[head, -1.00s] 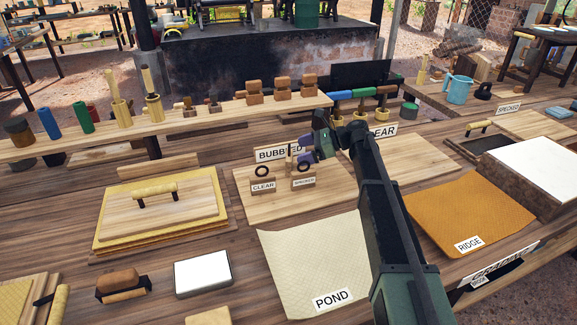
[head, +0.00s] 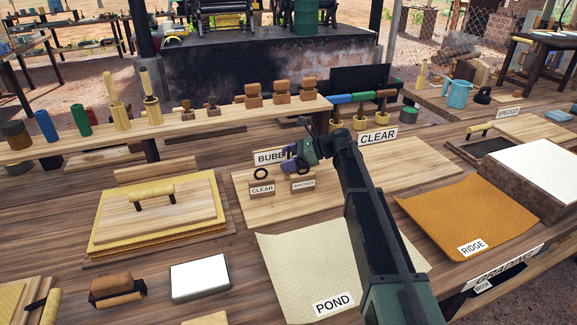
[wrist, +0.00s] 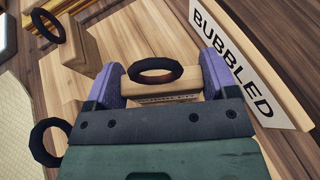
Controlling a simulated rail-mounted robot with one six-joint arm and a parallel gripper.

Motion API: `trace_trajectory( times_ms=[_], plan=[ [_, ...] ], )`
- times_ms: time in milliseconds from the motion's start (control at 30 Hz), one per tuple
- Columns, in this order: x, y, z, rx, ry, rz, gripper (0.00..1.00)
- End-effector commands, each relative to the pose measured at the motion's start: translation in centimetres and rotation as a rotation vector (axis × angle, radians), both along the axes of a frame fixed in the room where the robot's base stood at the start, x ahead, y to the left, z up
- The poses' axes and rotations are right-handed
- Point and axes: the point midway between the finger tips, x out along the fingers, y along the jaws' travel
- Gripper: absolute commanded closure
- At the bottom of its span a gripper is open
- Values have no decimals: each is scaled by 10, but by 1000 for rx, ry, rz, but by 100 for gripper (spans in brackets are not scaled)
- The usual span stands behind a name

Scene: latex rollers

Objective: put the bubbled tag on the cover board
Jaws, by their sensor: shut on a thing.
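My gripper (head: 295,157) is at the wooden tag board, in front of the BUBBLED sign (head: 268,157). The CLEAR tag (head: 262,189) and SPECKED tag (head: 303,184) stand nearer, each with a black ring. A wooden board with a rolled handle (head: 130,222), apparently the cover board, lies on yellow sheets at left. I cannot tell whether the held block still touches the board below.
A CLEAR sign (head: 378,136) stands behind my arm. The POND sheet (head: 300,270) and orange RIDGE sheet (head: 455,215) lie in front and right. A raised shelf (head: 190,128) with rollers and stamps runs behind. A white pad (head: 200,277) lies front left.

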Motion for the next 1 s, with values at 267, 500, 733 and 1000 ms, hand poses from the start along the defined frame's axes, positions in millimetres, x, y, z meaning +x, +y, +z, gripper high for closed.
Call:
trace_trajectory(
  times_ms=[267,500,733,1000],
  plan=[
    [0,0,5,0,0,0,48],
    [0,0,37,0,0,0,48],
    [0,0,113,0,0,0,48],
    [0,0,191,0,0,0,48]
  ],
)
